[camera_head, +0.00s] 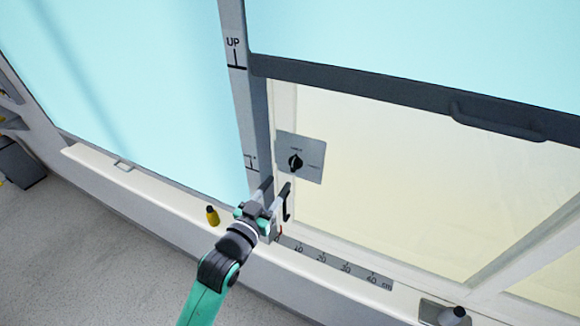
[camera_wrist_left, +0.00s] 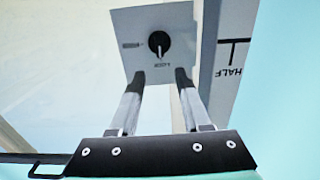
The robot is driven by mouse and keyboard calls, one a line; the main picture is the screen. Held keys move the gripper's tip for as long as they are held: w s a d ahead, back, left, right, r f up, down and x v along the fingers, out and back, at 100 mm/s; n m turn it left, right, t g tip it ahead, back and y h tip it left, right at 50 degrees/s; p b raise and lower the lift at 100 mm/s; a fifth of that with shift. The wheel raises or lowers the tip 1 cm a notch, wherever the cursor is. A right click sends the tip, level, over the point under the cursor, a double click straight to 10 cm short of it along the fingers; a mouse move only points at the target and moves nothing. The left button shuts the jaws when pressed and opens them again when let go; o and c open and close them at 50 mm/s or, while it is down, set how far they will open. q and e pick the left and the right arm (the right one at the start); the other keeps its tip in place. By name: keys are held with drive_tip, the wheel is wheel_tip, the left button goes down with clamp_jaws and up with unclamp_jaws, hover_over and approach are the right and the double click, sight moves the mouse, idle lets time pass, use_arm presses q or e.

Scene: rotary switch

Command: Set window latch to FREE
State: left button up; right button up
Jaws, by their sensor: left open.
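The window latch is a black round knob (camera_head: 295,162) on a square grey plate (camera_head: 314,148), fixed on the window frame. In the left wrist view the knob (camera_wrist_left: 158,43) carries a pale pointer mark facing down toward a small label (camera_wrist_left: 163,64); another label (camera_wrist_left: 130,44) sits to its left on the plate (camera_wrist_left: 178,17). Both labels are too small to read surely. My left gripper (camera_head: 278,187) is open and empty, just below the plate in the head view. In the wrist view its fingertips (camera_wrist_left: 161,76) lie apart at the plate's near edge, not around the knob.
A dark handle (camera_head: 287,205) stands close beside my left gripper. A sash bar with a grip (camera_head: 497,122) crosses above. A yellow bottle-like item (camera_head: 212,215) and a ruler strip (camera_head: 335,266) are on the sill. A post marked UP (camera_head: 233,42) rises left of the latch.

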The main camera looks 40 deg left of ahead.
sight(292, 163)
use_arm(q)
drive_tip(key=x, duration=0.8)
drive_tip(key=shift+w+a, duration=0.15)
drive_tip(key=shift+w, duration=0.15)
clamp_jaws()
